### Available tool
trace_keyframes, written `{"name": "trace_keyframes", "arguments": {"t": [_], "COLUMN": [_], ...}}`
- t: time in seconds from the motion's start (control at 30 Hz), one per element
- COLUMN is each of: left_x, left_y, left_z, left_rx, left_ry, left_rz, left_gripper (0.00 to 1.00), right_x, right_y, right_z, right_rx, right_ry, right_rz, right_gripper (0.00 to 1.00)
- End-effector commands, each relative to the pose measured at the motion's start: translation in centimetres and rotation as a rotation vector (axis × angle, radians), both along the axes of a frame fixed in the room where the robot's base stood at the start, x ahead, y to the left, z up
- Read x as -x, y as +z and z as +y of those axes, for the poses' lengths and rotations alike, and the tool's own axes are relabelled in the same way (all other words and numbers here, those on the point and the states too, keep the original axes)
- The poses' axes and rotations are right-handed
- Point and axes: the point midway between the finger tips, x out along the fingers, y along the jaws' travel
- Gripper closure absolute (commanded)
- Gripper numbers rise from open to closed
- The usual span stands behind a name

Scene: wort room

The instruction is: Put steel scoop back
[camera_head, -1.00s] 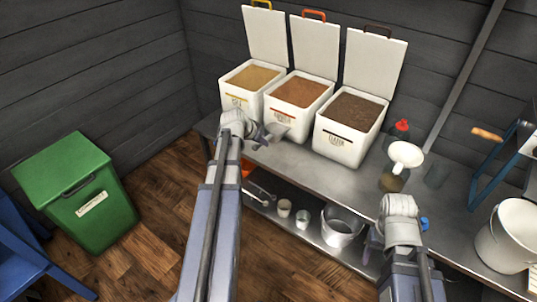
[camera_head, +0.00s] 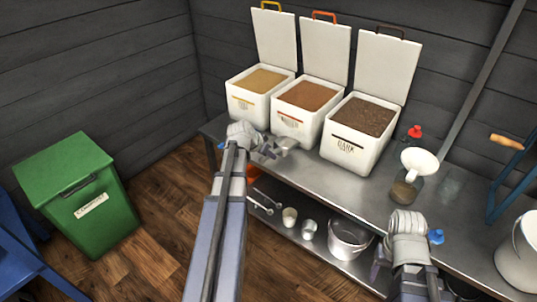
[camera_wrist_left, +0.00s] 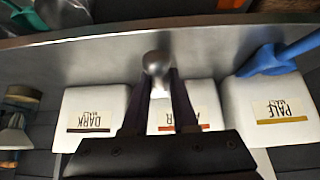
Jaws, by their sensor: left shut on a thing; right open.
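My left gripper (camera_head: 268,150) is shut on the steel scoop (camera_head: 285,142) at the bench's front edge, in front of the white malt bins. In the left wrist view the scoop's rounded shiny end (camera_wrist_left: 156,63) shows at the fingertips; the rest of it is mostly hidden. The pale bin (camera_head: 246,105), the middle bin with an orange handle (camera_head: 292,124) and the dark bin (camera_head: 347,148) stand in a row with lids up, filled with grain. My right gripper (camera_head: 378,264) is open and empty by the bench's front edge at the right.
A jar with a white funnel (camera_head: 419,162) and a red-topped item (camera_head: 414,132) stand right of the bins. A white bucket (camera_head: 518,255) is far right. A blue tool (camera_wrist_left: 275,60) lies by the pale bin. The lower shelf holds a pot (camera_head: 348,238) and cups. A green bin (camera_head: 85,195) stands left.

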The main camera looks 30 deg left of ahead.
Motion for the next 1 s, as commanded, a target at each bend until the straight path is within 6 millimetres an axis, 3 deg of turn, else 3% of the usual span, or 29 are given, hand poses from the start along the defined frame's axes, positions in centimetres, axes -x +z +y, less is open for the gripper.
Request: {"name": "trace_keyframes", "arguments": {"t": [0.03, 0.33, 0.77, 0.8, 1.0], "left_x": [0.0, 0.0, 0.0, 0.0, 0.0], "left_y": [-1.0, -3.6, -4.1, -4.1, -4.1], "left_z": [0.0, 0.0, 0.0, 0.0, 0.0], "left_rx": [0.000, 0.000, 0.000, 0.000, 0.000], "left_ry": [0.000, 0.000, 0.000, 0.000, 0.000], "left_rz": [-0.001, -0.001, -0.001, -0.001, 0.000], "left_gripper": [1.00, 1.00, 1.00, 0.72, 0.49], "right_x": [0.0, -0.1, -0.1, -0.1, -0.1], "right_y": [-1.0, -3.6, -4.1, -4.1, -4.1], "right_z": [0.0, -0.1, -0.2, -0.2, -0.2], "right_rx": [0.001, 0.006, 0.008, 0.008, 0.008], "right_ry": [0.000, 0.002, 0.002, 0.002, 0.002], "right_rz": [0.000, -0.002, -0.002, -0.002, -0.002], "right_gripper": [0.39, 0.39, 0.39, 0.39, 0.39]}}
